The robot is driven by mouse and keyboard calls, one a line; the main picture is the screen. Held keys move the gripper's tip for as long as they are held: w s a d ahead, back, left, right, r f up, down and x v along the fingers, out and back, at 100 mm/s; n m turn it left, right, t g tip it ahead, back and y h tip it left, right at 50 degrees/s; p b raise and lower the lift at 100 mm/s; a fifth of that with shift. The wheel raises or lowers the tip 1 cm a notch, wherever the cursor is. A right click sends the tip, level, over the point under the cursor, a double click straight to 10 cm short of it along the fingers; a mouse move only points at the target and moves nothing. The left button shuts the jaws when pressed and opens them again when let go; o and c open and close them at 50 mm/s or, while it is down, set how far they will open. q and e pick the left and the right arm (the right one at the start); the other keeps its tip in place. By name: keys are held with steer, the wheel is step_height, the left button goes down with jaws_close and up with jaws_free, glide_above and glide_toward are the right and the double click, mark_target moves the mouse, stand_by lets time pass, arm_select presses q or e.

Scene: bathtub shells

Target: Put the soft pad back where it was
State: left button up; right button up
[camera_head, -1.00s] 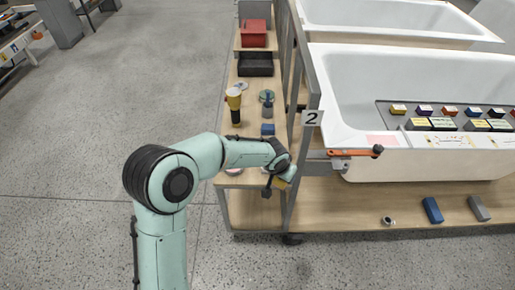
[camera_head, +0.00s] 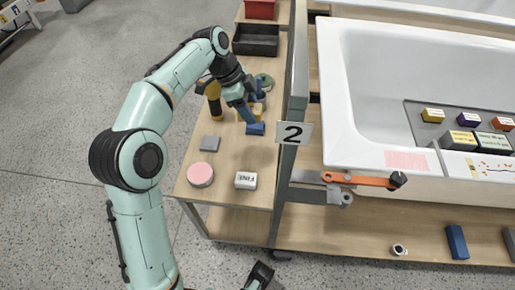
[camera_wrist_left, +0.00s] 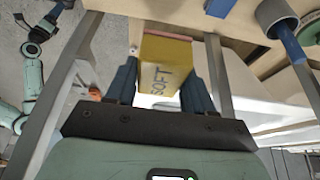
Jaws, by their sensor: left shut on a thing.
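The soft pad (camera_wrist_left: 165,62) is a yellow block marked SOFT, held between the two fingers of my left gripper (camera_wrist_left: 167,80) in the left wrist view. In the head view my left gripper (camera_head: 246,113) is over the narrow wooden cart shelf (camera_head: 228,158), beside a blue block (camera_head: 256,129). Only a bit of yellow shows by its fingers there, so whether the pad touches the shelf is unclear. A dark and teal end (camera_head: 259,276) at the bottom edge seems to be my right gripper; its jaws are unclear.
A white FINE block (camera_head: 245,181), a pink-topped round pad (camera_head: 200,174) and a grey square (camera_head: 210,143) lie on the near shelf. A yellow-and-black tool (camera_head: 214,100) stands left of my gripper. A dark tray (camera_head: 256,40) is behind. The bathtub (camera_head: 345,100) stands right.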

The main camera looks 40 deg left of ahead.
arm_select(q)
steer(key=b, duration=0.4)
glide_above(255, 155)
steer(key=a, duration=0.1)
steer(key=f, duration=1.4)
steer(key=shift+s+f, duration=0.15)
steer(key=shift+s, duration=0.25)
step_height(255, 155, down, 4)
steer(key=shift+f+b, duration=0.2)
steer(key=shift+b, duration=0.4)
steer(key=shift+f, duration=0.25)
arm_select(e)
steer(key=w+d+f+t+h, duration=0.1)
steer(key=w+d+f+t, duration=0.1)
steer(key=w+d+f, duration=0.2)
steer(key=w+f, duration=0.2)
steer(key=w, duration=0.2)
steer(key=shift+w+d+m+t, duration=0.2)
steer(key=shift+m+t, duration=0.1)
steer(key=shift+t, duration=0.1)
steer(key=shift+f, duration=0.1)
arm_select(q)
steer(key=shift+f, duration=0.1)
steer(key=o, duration=1.1)
arm_select(e)
steer(key=shift+s+f, duration=0.1)
